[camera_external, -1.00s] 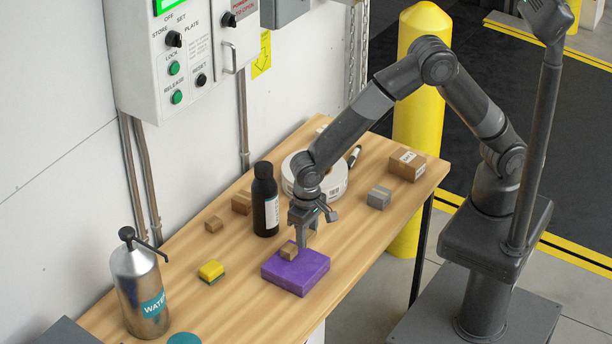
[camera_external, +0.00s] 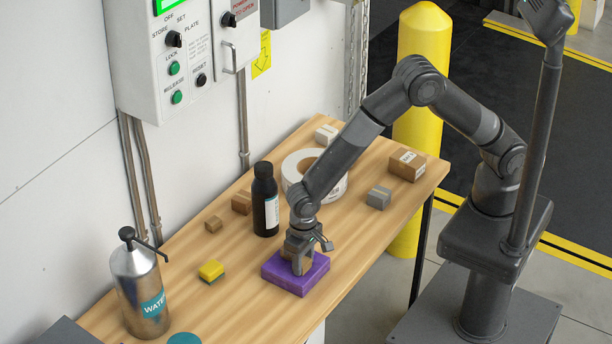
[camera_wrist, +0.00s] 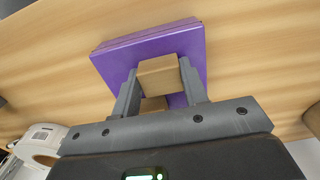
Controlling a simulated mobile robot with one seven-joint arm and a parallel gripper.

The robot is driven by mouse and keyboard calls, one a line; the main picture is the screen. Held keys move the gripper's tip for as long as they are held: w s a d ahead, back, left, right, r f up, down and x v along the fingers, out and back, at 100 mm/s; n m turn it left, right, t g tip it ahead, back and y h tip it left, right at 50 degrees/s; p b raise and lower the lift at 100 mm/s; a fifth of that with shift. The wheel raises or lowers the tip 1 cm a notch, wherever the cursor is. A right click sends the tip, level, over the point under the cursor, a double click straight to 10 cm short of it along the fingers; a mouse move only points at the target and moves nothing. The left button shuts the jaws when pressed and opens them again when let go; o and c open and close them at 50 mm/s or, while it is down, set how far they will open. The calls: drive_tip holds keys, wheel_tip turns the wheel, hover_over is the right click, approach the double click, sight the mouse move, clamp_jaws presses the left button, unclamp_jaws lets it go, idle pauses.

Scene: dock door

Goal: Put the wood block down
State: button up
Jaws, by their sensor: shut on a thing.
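My gripper (camera_external: 300,266) is pointing down over the purple block (camera_external: 284,279) on the wooden table. In the wrist view its two fingers are shut on a small brown wood block (camera_wrist: 158,78), one on each side. The purple block (camera_wrist: 118,60) lies directly behind the wood block in that view; I cannot tell whether the two touch. A second brown patch (camera_wrist: 153,104) shows between the fingers, and I cannot tell whether it is a separate piece. In the external view my gripper mostly hides the wood block.

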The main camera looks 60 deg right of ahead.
sight(303, 262)
drive_tip(key=o, duration=0.9)
drive_tip(key=shift+o, duration=0.2)
wheel_tip(303, 262, up, 12)
drive_tip(key=shift+r, duration=0.2)
